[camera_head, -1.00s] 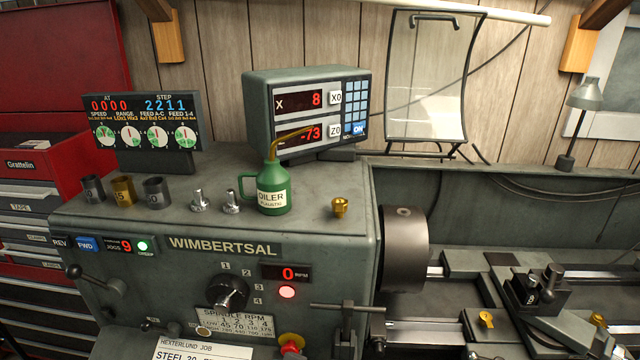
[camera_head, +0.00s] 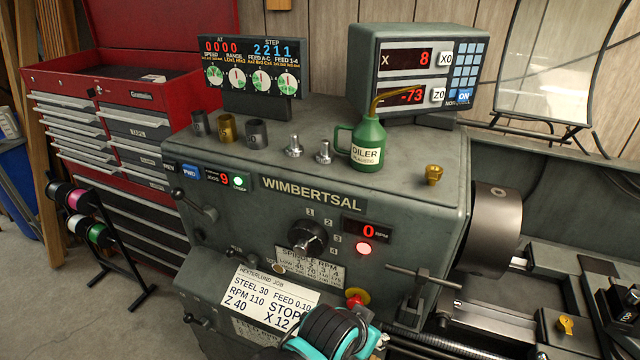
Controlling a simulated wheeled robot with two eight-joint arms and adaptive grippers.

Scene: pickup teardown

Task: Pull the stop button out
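The stop button (camera_head: 354,300) is a small red knob on a yellow surround, low on the front of the grey lathe headstock (camera_head: 420,210). Its lower part is hidden, and I cannot tell whether it is in or out. A black and teal part of my gripper (camera_head: 330,330) rises from the bottom edge, just below and left of the button in the picture. It appears to be my left one. Its fingertips are not clear, so neither its opening nor contact with the button can be told. My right gripper is not seen.
A job card (camera_head: 268,298) is on the front panel left of the button. A T-shaped handle (camera_head: 420,285) sticks out to its right. The speed knob (camera_head: 308,236) is above. A green oiler (camera_head: 368,146) and small parts stand on top.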

